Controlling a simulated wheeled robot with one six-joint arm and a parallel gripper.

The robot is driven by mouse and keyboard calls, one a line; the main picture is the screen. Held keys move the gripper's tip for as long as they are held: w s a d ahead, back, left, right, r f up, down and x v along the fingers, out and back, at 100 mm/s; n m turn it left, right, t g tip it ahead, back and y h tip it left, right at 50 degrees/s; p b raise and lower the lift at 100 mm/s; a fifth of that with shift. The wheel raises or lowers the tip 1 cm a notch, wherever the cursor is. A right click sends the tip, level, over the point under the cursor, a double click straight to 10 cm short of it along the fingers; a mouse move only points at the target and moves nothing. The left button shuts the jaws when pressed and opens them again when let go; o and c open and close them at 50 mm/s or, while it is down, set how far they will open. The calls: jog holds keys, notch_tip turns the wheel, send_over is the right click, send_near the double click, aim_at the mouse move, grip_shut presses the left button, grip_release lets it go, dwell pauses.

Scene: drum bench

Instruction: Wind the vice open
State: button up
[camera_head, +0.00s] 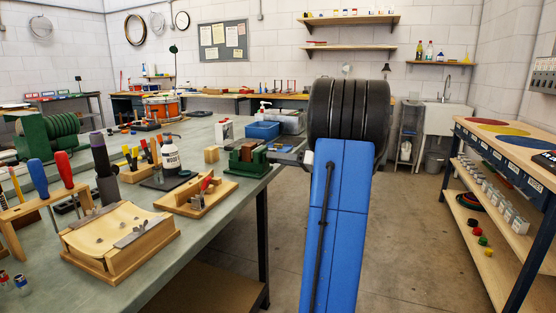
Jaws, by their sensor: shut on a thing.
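The small green vice (246,162) stands at the right edge of the grey-green bench, its screw end facing right. Something brown shows between its green ends; I cannot tell how wide the jaw gap is. My gripper (283,152) is at the vice's right end, just past the bench edge, and shut on what looks like the vice's handle. The handle itself is mostly hidden by the gripper and my blue arm link.
The floor right of the bench is clear up to a wooden shelf unit (520,140).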

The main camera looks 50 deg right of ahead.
jog(key=shift+n, duration=0.6)
jog(key=o, duration=1)
jog(key=shift+w+a, duration=0.1)
jog(key=shift+o, duration=0.2)
jog(key=v, duration=1.7)
jog(key=shift+s, duration=0.2)
jog(key=shift+f, duration=0.1)
